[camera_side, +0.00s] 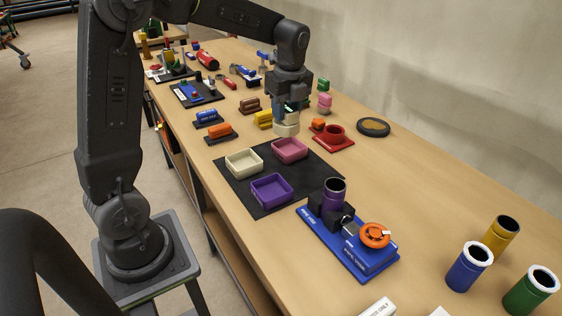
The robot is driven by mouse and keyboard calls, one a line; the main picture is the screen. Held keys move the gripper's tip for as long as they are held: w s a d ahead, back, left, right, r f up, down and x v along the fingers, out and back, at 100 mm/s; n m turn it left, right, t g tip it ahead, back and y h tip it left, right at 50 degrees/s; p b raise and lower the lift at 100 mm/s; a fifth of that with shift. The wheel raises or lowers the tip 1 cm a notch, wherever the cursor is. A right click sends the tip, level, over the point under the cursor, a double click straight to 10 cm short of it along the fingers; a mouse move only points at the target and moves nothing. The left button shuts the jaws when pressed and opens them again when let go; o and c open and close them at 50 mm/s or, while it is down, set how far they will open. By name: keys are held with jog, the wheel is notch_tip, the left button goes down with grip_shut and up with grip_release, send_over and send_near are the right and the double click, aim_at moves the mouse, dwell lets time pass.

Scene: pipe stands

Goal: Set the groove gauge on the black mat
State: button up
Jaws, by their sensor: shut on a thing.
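The black mat (309,178) lies on the bench in the middle of the view. It carries a cream tray (244,174), a pink tray (304,151) and a purple tray (272,204). My gripper (287,116) points down just behind the pink tray, near the mat's far edge. It is shut on a cream block (287,130), its lower part showing below the fingers. A small green patch shows between the fingers. Whether the cream block is the groove gauge, and its exact height above the bench, I cannot tell.
A blue base with a purple pipe (334,190) and orange wheel (374,235) stands right of the mat. A red holder (334,136), a dark disc (373,127) and yellow blocks (264,119) are near my gripper. Blue (469,267), yellow and green pipes stand front right.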

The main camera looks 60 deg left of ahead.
jog(key=w+a+f, duration=0.1)
jog(key=a+f, duration=0.2)
jog(key=a, duration=0.1)
send_over(317, 174)
notch_tip(317, 174, down, 7)
jog(key=shift+d+f, duration=0.2)
jog(key=shift+f, duration=0.75)
jog(key=shift+d+f, duration=0.15)
jog(key=shift+f, duration=0.8)
jog(key=shift+f, duration=0.2)
jog(key=o, duration=1)
jog(key=shift+o, duration=0.2)
